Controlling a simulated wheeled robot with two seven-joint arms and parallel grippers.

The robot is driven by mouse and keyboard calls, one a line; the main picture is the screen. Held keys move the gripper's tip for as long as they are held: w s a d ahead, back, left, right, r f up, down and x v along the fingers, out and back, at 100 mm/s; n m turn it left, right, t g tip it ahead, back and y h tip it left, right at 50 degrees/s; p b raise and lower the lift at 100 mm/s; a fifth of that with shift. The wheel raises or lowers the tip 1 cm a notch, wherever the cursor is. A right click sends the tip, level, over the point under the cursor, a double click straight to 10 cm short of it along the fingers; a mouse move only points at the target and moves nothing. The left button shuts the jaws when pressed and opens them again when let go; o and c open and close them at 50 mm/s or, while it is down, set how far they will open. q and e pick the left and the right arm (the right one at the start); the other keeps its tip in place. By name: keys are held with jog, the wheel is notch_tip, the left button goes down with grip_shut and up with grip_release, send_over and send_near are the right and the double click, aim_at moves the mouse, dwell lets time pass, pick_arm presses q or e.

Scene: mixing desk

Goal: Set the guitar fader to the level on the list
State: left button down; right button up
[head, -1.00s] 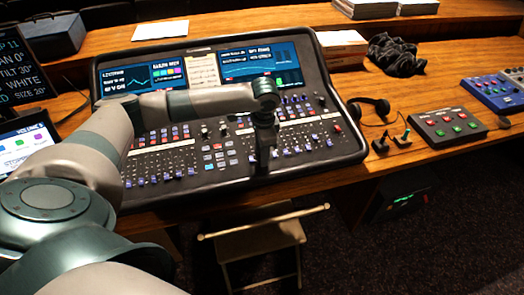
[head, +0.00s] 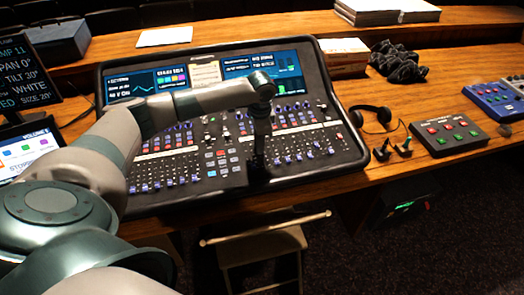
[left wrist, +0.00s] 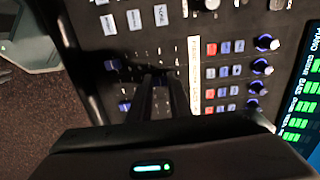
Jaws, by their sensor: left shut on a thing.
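The mixing desk (head: 225,190) stands in the middle of the head view, with rows of faders, knobs and buttons. A pale paper list (head: 205,74) sits between its two screens; its writing is too small to read. My left gripper (head: 257,166) points down at the desk's lower fader rows, right of the middle buttons. In the left wrist view its fingers (left wrist: 154,88) are closed together at the panel, shut on a small fader cap that they hide. I cannot read which channel it belongs to. My right gripper is out of view.
Headphones (head: 372,115) and a red-and-green button box (head: 448,133) lie right of the desk. A tablet (head: 28,148) and a dark text board (head: 25,65) stand at the left. A folding stool (head: 262,246) is in front.

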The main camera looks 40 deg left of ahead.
pick_arm(q)
jog(key=shift+w+a+r, duration=0.1)
jog(key=shift+w+a, duration=0.1)
jog(key=c, duration=1.6)
grip_release()
jog(key=r+b, duration=0.1)
jog(key=r, duration=0.4)
jog(key=d+r+b, duration=0.1)
jog(key=r+b, duration=0.1)
jog(key=r, duration=0.4)
jog(key=s+r+b, duration=0.1)
jog(key=r, duration=0.5)
jog(key=shift+s+d+r+b, duration=0.1)
jog(key=shift+d+r+b, duration=0.05)
jog(key=shift+d+b, duration=0.15)
